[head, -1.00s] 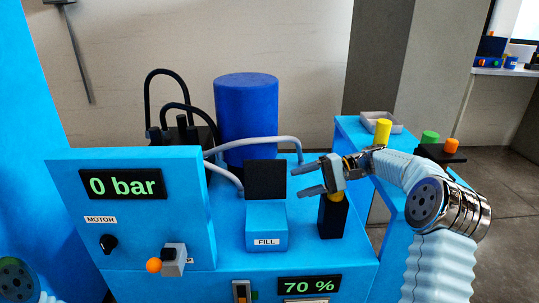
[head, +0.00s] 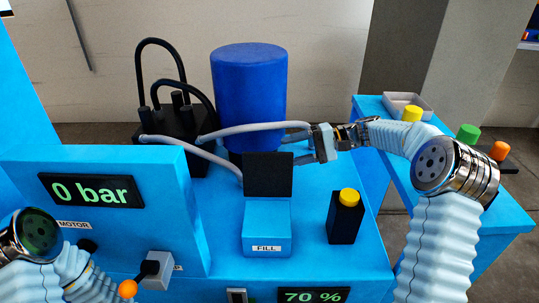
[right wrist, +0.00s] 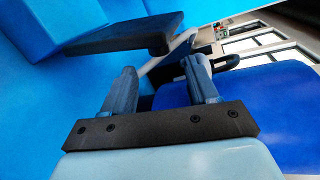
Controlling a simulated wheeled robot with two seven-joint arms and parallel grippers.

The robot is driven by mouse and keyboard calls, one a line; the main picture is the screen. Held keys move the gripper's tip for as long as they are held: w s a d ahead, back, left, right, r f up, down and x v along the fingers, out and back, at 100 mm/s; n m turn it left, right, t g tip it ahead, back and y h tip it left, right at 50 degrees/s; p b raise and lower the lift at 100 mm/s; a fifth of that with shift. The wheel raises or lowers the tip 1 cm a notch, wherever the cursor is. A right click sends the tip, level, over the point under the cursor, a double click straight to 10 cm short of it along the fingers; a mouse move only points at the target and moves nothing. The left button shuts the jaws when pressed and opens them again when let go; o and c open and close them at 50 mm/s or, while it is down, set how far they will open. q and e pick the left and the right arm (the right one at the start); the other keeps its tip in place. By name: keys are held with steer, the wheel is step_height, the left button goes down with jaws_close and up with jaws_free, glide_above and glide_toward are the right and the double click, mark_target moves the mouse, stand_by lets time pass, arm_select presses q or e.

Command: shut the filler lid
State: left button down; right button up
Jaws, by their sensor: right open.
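The filler lid (head: 268,174) is a dark square plate standing upright at the back edge of the blue FILL box (head: 266,229). The box's opening is uncovered on its front side. My right gripper (head: 291,148) is open and empty, behind and to the right of the lid's upper edge, with its fingers pointing left. In the right wrist view the open fingers (right wrist: 161,80) sit just short of the lid (right wrist: 125,35), with no clear contact. My left arm shows at the lower left of the head view, but its gripper is out of sight.
A black post with a yellow button (head: 347,215) stands right of the FILL box. A blue drum (head: 249,95) and grey hoses (head: 250,128) are close behind the lid. A gauge panel (head: 91,190) and an orange-knobbed lever (head: 127,289) are at the left.

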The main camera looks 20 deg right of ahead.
mark_target(269, 157)
steer(key=x, duration=0.7)
steer(key=shift+p, duration=0.3)
steer(key=shift+c, duration=0.3)
jaws_close()
